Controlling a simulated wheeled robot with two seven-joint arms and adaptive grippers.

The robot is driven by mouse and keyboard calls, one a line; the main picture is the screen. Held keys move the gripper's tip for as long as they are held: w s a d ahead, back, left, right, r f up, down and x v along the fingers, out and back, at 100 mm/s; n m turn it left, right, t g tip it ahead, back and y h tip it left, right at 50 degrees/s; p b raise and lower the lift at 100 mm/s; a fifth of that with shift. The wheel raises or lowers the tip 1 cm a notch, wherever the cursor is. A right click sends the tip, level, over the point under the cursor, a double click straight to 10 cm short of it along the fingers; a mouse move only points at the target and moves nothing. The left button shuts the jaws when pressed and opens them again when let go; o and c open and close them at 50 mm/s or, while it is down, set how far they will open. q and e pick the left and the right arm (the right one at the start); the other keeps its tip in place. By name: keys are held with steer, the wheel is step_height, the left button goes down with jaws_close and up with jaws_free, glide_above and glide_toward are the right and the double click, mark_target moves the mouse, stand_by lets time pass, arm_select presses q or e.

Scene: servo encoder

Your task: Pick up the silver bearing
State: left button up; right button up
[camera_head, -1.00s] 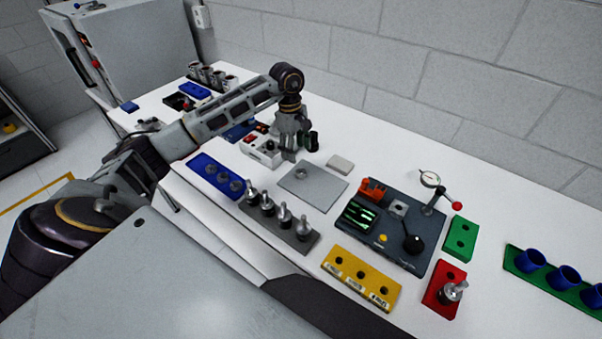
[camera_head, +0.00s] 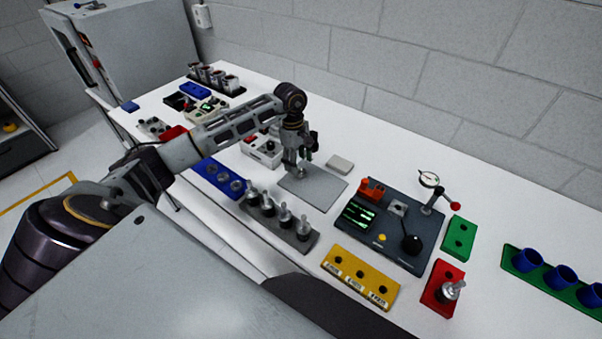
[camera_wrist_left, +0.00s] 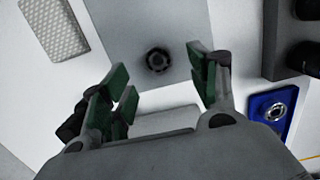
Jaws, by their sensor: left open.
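The silver bearing, a small ring, lies on the flat grey plate (camera_head: 322,192). In the left wrist view it is a dark-centred ring (camera_wrist_left: 158,60) on the bare plate (camera_wrist_left: 140,20). My left gripper (camera_head: 296,168) points down over the plate's left part, right by the bearing, and mostly hides it in the head view. In the left wrist view my left gripper (camera_wrist_left: 157,75) is open, its green-padded fingers to either side, with the bearing between and slightly beyond them, not held. My right gripper is not in view.
A blue tray (camera_head: 208,168) with several round parts and a dark rack (camera_head: 275,222) of silver-topped pieces stand at the front. A light block (camera_head: 341,164) lies behind the plate, and a dark test fixture (camera_head: 405,240) stands to the right. A control box (camera_head: 262,150) is left of the gripper.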

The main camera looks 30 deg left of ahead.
mark_target(300, 168)
arm_select(q)
steer(key=f, duration=0.2)
steer(key=shift+w+d+f+p, duration=0.1)
steer(key=shift+d+f+p, duration=0.2)
steer(key=shift+f+p, duration=0.1)
steer(key=shift+f, duration=0.5)
steer(key=c, duration=1.1)
steer(key=shift+c, duration=0.2)
steer(key=shift+r, duration=0.2)
step_height(300, 168, up, 10)
steer(key=b, duration=0.1)
steer(key=shift+f+b, duration=0.15)
steer(key=shift+b, duration=0.2)
steer(key=shift+w+a, duration=0.1)
steer(key=shift+a, duration=0.2)
